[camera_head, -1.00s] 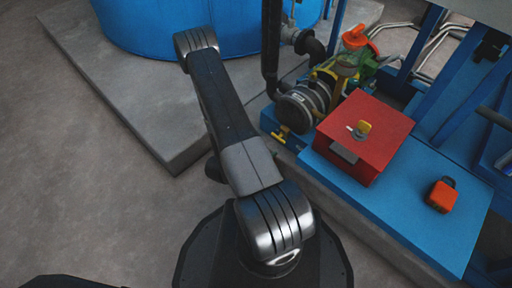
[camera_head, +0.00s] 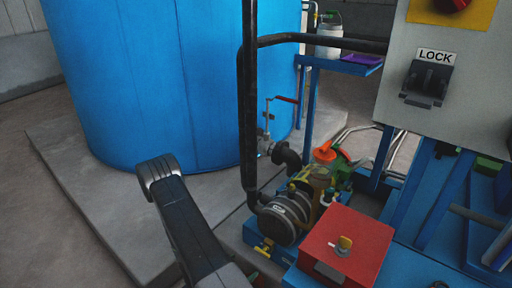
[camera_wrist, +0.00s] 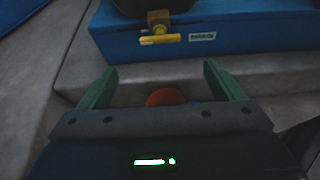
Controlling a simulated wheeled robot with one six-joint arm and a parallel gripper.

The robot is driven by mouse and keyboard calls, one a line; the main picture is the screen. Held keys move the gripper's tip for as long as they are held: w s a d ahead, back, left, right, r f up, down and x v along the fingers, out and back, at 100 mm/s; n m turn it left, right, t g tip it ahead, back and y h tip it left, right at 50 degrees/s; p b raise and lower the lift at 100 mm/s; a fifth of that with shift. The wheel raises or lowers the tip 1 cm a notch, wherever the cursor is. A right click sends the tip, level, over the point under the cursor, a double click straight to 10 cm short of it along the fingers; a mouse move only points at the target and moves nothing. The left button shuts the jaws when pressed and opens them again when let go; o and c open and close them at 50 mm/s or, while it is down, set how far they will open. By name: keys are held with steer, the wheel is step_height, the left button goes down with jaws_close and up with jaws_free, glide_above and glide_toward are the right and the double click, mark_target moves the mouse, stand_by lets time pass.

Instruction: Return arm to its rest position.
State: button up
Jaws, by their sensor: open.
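My gripper (camera_wrist: 160,82) shows in the wrist view with its two green fingers apart, and nothing sits clasped between the tips. It faces a grey concrete ledge and a blue base with a yellow valve handle (camera_wrist: 160,39). A round orange thing (camera_wrist: 165,97) shows partly behind the gripper body, and I cannot tell what it is. In the head view my arm rises from the bottom edge, left of the pump, with its elbow in front of the blue tank. My gripper is not seen there.
A blue tank (camera_head: 160,80) stands on a concrete plinth (camera_head: 85,185). Right of my arm are a pump (camera_head: 285,218), a dark vertical pipe (camera_head: 248,120) and a red box (camera_head: 345,245). A grey panel (camera_head: 400,110) with a LOCK label is at upper right. Floor at left is clear.

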mark_target(261, 253)
steer(key=shift+w, duration=0.1)
steer(key=b+x, duration=0.4)
steer(key=x, duration=0.7)
steer(key=shift+w+d+f, duration=0.15)
steer(key=shift+w+f, duration=0.05)
steer(key=shift+f, duration=0.05)
steer(key=shift+x, duration=0.95)
steer(key=shift+r, duration=0.1)
